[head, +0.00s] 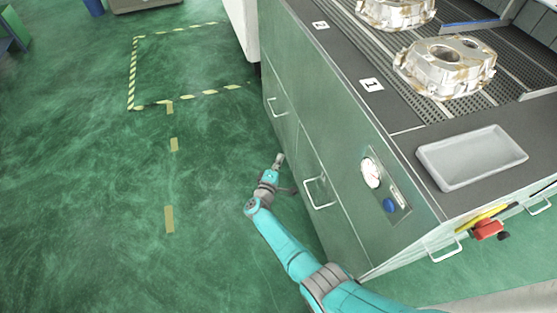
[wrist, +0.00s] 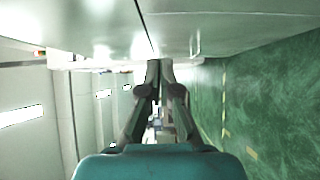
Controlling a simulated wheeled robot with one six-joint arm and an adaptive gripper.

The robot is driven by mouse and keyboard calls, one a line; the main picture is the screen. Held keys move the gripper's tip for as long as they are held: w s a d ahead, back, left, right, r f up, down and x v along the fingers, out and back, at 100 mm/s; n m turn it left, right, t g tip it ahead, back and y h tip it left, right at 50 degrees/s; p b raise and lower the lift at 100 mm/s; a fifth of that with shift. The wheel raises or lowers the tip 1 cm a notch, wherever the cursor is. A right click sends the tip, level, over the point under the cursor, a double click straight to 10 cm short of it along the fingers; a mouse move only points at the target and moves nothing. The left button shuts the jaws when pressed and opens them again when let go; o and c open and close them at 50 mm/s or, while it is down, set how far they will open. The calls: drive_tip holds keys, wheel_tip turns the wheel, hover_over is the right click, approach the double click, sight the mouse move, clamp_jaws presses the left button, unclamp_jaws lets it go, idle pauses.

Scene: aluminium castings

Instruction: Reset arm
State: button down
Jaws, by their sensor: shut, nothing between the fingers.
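My gripper (wrist: 159,64) is shut and empty in the wrist view, its two dark fingers meeting at the tips. In the head view my teal arm reaches forward and left, and my gripper (head: 279,160) is small there, close beside the green cabinet front (head: 330,140). I cannot tell from these views whether it touches the cabinet. In the wrist view the cabinet panel (wrist: 100,25) fills the top of the picture, with a dark seam near the fingertips.
Two aluminium castings, the nearer one (head: 445,68) by label 1, sit on the cabinet top. A grey tray (head: 432,163) lies there too. Handles (head: 318,192) stick out from the cabinet front. The green floor (head: 90,210) on the left is clear, with striped tape marking a square.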

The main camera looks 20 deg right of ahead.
drive_tip(key=shift+s+a, duration=0.15)
drive_tip(key=shift+a, duration=0.05)
drive_tip(key=s+a+r+m+t+y, duration=0.15)
drive_tip(key=s+y, duration=0.25)
drive_tip(key=s, duration=1.2)
drive_tip(key=s+r+m+t+y, duration=0.1)
drive_tip(key=s+m+t+y, duration=0.2)
drive_tip(key=s, duration=1.3)
drive_tip(key=s+a+r+m+g+y, duration=0.1)
drive_tip(key=s+a+r+m+y, duration=0.1)
drive_tip(key=s+r, duration=0.9)
drive_tip(key=s+a+r+m+g+y, duration=0.2)
drive_tip(key=s+r+m+y, duration=0.1)
drive_tip(key=s+r, duration=0.8)
drive_tip(key=shift+s+a, duration=0.1)
